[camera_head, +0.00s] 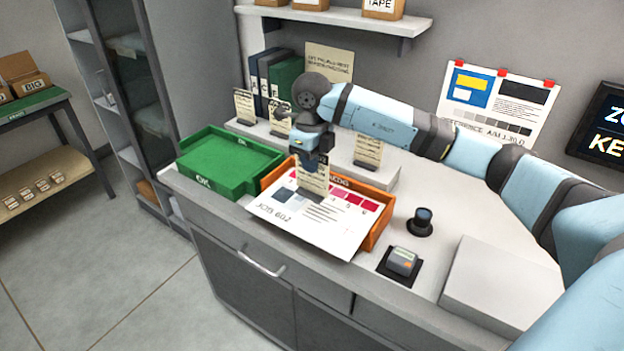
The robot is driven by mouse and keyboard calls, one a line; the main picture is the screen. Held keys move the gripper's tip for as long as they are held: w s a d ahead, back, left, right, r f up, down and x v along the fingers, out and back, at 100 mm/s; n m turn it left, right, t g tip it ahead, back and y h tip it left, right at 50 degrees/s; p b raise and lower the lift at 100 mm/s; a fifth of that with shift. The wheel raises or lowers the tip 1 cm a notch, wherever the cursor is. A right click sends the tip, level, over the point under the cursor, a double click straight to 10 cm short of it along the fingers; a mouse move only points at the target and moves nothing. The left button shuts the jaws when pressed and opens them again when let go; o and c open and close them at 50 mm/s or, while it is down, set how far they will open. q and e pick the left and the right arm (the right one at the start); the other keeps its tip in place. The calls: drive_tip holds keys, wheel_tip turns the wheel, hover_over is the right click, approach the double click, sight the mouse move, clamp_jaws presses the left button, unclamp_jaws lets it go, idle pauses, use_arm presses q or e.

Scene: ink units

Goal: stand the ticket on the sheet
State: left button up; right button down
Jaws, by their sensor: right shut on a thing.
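The ticket (313,178) is a small cream card with printed lines. It is upright in my right gripper (312,160), which is shut on it. The ticket's lower end is over the upper part of the sheet (300,228); I cannot tell whether it touches. The sheet is white with pink and red patches and the print "JOB 602". It lies partly across the orange tray (376,232) and reaches towards the counter's front edge. My left gripper is not in view.
A green tray (222,166) stands left of the sheet. Similar cards (244,104) stand on the raised ledge behind. A dark round object (422,217), a small device (401,262) on a black pad and a white block (500,286) are to the right.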

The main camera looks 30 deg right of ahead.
sight(312, 191)
wheel_tip(312, 191, down, 5)
drive_tip(key=shift+f, duration=0.2)
idle(0.3)
drive_tip(key=shift+f, duration=0.2)
drive_tip(key=c, duration=1.3)
unclamp_jaws()
